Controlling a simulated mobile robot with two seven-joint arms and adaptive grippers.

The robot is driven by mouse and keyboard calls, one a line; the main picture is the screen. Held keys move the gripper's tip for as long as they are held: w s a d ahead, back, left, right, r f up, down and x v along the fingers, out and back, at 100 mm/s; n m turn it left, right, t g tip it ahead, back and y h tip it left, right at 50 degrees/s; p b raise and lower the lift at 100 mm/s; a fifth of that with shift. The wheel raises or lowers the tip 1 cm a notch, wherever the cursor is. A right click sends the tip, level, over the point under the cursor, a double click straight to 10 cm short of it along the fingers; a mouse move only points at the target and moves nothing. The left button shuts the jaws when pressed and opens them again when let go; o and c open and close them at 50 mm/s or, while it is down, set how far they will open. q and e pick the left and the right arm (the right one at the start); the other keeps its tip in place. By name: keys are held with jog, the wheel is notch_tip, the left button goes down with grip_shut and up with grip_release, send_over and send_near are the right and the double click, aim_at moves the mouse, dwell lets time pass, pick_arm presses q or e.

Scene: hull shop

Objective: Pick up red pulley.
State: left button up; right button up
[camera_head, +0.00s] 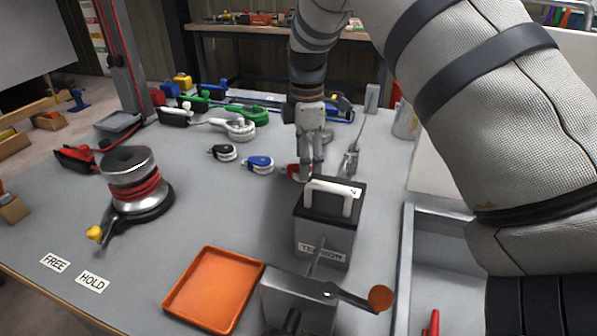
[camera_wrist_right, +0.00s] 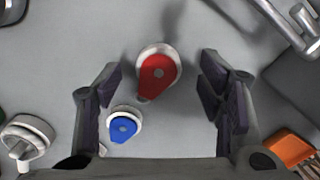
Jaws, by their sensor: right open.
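The red pulley (camera_head: 293,171) lies on the grey table, partly hidden behind my right gripper in the head view. In the right wrist view the red pulley (camera_wrist_right: 157,72) shows whole, with a white rim, between and a little beyond the fingertips. My right gripper (camera_head: 311,170) points down over it; in the wrist view its two fingers (camera_wrist_right: 165,85) are spread wide, with nothing between the pads touching them. My left gripper is not in view.
A blue pulley (camera_head: 258,164) and a black pulley (camera_head: 222,152) lie to the left of the red one. A black-topped box with a white handle (camera_head: 330,203) stands close in front. An orange tray (camera_head: 213,290) lies nearer, and a red-roped winch (camera_head: 133,184) stands left.

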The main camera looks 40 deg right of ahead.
jog(key=shift+f, duration=0.9)
jog(key=c, duration=1.2)
jog(key=shift+r, duration=0.1)
jog(key=shift+c, duration=0.2)
